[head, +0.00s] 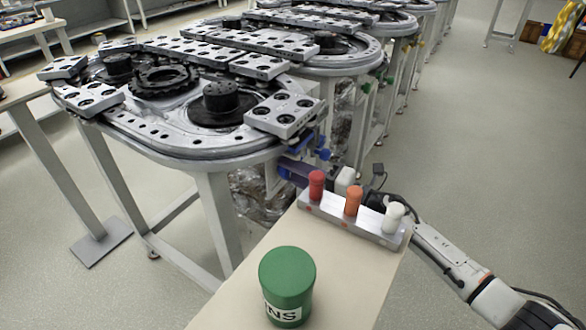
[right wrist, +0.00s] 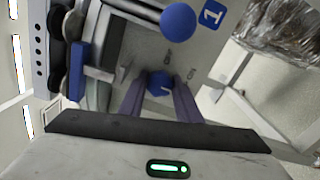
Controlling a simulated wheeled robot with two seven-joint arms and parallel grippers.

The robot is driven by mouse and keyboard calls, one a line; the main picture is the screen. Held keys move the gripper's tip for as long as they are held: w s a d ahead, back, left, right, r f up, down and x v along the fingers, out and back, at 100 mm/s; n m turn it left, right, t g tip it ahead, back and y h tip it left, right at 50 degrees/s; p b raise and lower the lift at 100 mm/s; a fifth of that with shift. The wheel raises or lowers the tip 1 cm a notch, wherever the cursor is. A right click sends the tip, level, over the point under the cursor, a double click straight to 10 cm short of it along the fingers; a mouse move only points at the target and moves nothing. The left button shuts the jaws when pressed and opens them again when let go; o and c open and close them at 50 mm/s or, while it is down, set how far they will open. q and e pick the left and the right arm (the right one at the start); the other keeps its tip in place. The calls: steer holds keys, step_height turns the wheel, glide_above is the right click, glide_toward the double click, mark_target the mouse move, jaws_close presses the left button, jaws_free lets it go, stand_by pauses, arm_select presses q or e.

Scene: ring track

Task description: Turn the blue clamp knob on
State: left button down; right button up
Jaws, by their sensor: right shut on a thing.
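The blue clamp knob (right wrist: 160,83) is between the two purple-blue fingers of my right gripper (right wrist: 158,92) in the right wrist view. The gripper is shut on it. Small dark lettering is beside the knob on the grey plate, too blurred to read surely. In the head view my right gripper (head: 290,172) is at the near right edge of the ring track (head: 185,143), partly hidden by the plug rack. The knob in its fingers cannot be made out there. My left gripper is not in view.
A second, round blue knob (right wrist: 178,21) is by a blue "1" label (right wrist: 211,14). A metal rack (head: 350,219) with red, orange and white plugs stands close to my right arm on a beige table (head: 235,285). A green jar (head: 287,283) stands nearer.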

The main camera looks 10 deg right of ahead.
stand_by(0.4)
steer(key=o, duration=1.1)
steer(key=shift+c, duration=0.2)
steer(key=v, duration=1)
steer(key=shift+s+d, duration=0.1)
steer(key=x, duration=1)
